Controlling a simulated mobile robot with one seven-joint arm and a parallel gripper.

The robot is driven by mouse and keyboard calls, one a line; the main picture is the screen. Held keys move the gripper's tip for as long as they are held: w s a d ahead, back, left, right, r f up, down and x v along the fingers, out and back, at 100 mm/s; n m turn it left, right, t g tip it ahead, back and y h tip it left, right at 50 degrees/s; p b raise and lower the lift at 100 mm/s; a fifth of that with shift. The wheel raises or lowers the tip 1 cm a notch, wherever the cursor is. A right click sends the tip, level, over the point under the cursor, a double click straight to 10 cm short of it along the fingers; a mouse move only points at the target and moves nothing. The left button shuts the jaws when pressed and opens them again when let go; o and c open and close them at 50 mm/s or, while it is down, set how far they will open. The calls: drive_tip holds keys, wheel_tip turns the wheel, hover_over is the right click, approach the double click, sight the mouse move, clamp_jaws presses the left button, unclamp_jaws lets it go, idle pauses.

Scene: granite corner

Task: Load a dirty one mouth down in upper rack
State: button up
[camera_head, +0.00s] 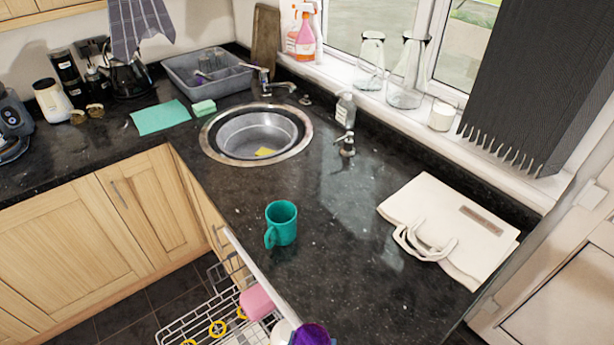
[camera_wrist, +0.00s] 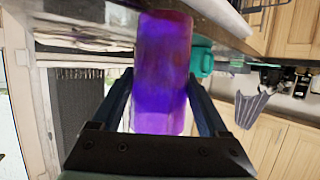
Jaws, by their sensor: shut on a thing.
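My gripper (camera_wrist: 162,100) is shut on a purple tumbler-like thing (camera_wrist: 163,62), one finger on each side of it. In the head view only the dark purple end of this thing (camera_head: 310,334) shows at the bottom edge, and my gripper is out of sight. I cannot tell which end is its mouth. A wire rack (camera_head: 190,322) is pulled out at the lower left of the thing, low beside the counter. A teal mug (camera_head: 282,222) stands upright on the counter; it also shows in the wrist view (camera_wrist: 202,57).
The rack holds a pink item (camera_head: 257,302), a white item (camera_head: 283,333) and yellow rings (camera_head: 217,328). A white bag (camera_head: 450,230) lies on the black counter (camera_head: 330,280). The round sink (camera_head: 257,132) is farther back.

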drive_tip(key=shift+s+a+n+y, duration=0.2)
drive_tip(key=shift+s+n+y, duration=0.1)
drive_tip(key=shift+n+y, duration=0.4)
drive_tip(key=shift+s+a+n+y, duration=0.25)
drive_tip(key=shift+n+y, duration=0.25)
drive_tip(key=shift+y, duration=0.3)
drive_tip(key=shift+d, duration=0.1)
drive_tip(key=shift+d+r+m+p, duration=0.1)
drive_tip(key=shift+m+p, duration=0.5)
drive_tip(key=shift+m, duration=0.6)
drive_tip(key=m+p, duration=0.1)
drive_tip(key=m, duration=0.8)
drive_tip(key=shift+m+p, duration=0.3)
drive_tip(key=shift+p, duration=0.05)
